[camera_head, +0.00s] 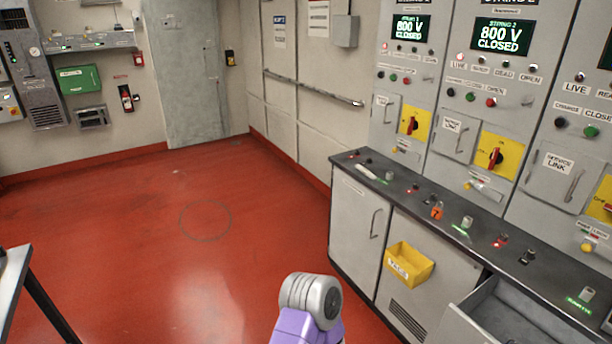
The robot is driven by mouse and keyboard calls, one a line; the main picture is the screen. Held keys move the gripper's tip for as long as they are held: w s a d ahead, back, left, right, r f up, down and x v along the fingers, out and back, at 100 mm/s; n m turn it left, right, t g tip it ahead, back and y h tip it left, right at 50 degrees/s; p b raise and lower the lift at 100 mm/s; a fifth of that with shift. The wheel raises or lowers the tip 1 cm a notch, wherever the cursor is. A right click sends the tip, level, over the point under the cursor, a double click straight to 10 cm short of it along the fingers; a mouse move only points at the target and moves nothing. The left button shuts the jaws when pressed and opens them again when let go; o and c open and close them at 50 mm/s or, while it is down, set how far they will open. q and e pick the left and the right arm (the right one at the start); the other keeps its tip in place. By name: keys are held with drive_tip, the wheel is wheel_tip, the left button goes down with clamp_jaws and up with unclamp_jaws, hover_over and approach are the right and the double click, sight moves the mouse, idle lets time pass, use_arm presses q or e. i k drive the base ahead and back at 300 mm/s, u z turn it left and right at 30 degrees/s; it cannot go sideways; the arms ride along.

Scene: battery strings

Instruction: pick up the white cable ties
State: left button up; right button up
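A small white elongated item (367,172) lies on the dark counter (402,194) near its far left end. It could be the white cable ties, but it is too small to tell for certain. Neither gripper is in view. A purple and grey link of my own arm shows at the bottom middle, over the red floor and left of the counter.
A yellow bin (407,265) hangs on the cabinet front below the counter. A drawer (512,318) stands open at the lower right. Small fittings and an orange tag (437,211) sit along the counter. Switchgear panels rise behind it. The red floor (130,240) is largely clear.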

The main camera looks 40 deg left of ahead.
sight(363, 170)
drive_tip(key=u, duration=1.1)
drive_tip(key=i, duration=2.5)
drive_tip(key=u, duration=0.55)
